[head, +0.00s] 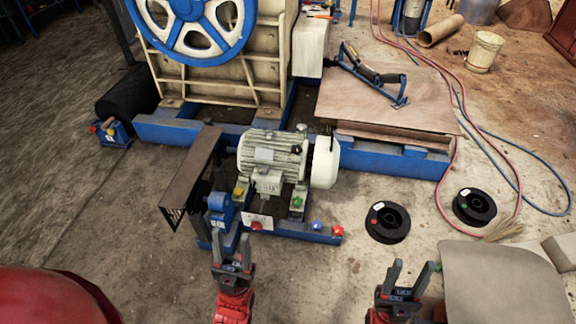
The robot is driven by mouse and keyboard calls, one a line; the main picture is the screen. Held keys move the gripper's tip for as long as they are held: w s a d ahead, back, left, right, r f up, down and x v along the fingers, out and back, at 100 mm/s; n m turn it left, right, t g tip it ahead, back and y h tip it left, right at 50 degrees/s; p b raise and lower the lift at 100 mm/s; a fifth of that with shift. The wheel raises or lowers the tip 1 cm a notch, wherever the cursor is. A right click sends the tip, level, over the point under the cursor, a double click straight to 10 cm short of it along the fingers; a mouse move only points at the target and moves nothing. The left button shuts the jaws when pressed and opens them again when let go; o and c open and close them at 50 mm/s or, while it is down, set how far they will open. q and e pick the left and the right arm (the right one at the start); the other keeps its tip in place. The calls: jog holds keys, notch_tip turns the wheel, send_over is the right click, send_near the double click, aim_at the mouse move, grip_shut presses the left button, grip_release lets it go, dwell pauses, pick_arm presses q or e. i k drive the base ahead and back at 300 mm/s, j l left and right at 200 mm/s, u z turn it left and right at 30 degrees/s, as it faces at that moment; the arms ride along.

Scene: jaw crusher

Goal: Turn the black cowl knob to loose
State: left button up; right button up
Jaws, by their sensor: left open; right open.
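The grey-green electric motor (270,153) sits on a blue frame in the middle of the head view. Its pale rounded cowl (325,163) is at its right end. My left gripper (231,246) is open and empty, in front of the motor's blue frame at the lower left. My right gripper (411,273) is open and empty at the lower right, well clear of the cowl.
Red (256,226), blue (316,225) and green (297,202) knobs sit around the motor base. Two black discs (387,222) (475,207) lie on the floor at right. A brown belt guard (191,168) stands left of the motor. Hoses run at far right.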

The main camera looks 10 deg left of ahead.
aim_at(297, 149)
jog(key=i+j, duration=0.2)
jog(key=i, duration=0.2)
jog(key=i+j, duration=0.2)
jog(key=i, duration=0.2)
jog(key=i+j, duration=0.2)
jog(key=i, duration=0.2)
jog(key=i+j, duration=0.2)
jog(key=i, duration=0.2)
